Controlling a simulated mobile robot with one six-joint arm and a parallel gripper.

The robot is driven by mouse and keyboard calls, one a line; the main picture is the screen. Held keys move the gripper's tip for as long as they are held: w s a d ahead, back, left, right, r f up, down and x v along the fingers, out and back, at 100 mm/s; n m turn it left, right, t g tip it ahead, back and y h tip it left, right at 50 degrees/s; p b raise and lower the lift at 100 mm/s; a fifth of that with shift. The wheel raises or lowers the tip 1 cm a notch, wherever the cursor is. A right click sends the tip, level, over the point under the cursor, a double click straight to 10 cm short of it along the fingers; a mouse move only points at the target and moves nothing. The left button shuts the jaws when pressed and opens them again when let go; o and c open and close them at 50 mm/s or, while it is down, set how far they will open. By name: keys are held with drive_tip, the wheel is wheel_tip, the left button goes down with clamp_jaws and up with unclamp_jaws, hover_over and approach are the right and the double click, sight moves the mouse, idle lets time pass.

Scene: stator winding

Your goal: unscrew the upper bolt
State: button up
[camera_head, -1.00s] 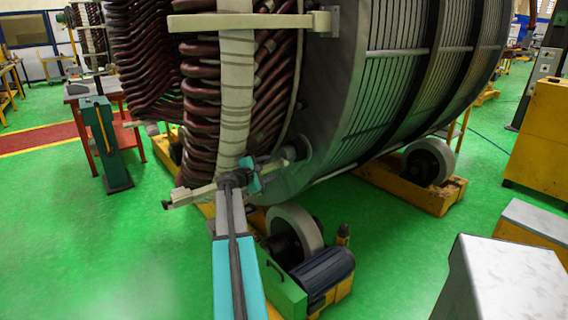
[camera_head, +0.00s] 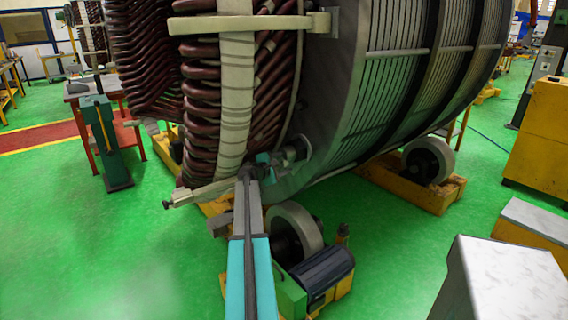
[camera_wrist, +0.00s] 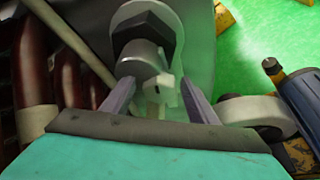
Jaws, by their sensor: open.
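A dark hexagonal bolt head (camera_wrist: 143,30) sits on a pale round washer at the top of the wrist view. A grey cylindrical part (camera_wrist: 143,62) lies just below it, with a pale fitting under that. My gripper (camera_wrist: 157,88) is open, with one finger on each side of the lower fitting. The bolt head is beyond the fingertips, and I cannot tell whether the fingers touch anything. In the head view my gripper (camera_head: 272,160) is at the right end of the lower clamp bar (camera_head: 210,188), against the stator's edge. The bolt is too small to make out there.
The stator (camera_head: 340,100) with dark red windings (camera_head: 200,90) fills the upper middle. A support roller (camera_head: 297,228) and dark motor (camera_head: 322,272) stand just right of my arm. A grey-topped block (camera_head: 510,275) is at the lower right.

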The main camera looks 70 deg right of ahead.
drive_tip(key=shift+d, duration=0.1)
drive_tip(key=shift+c, duration=0.4)
drive_tip(key=c, duration=1)
drive_tip(key=shift+r+n+p, duration=0.15)
drive_tip(key=shift+n+p, duration=0.15)
drive_tip(key=shift+p, duration=0.7)
drive_tip(key=shift+y, duration=0.3)
drive_tip(key=o, duration=1.1)
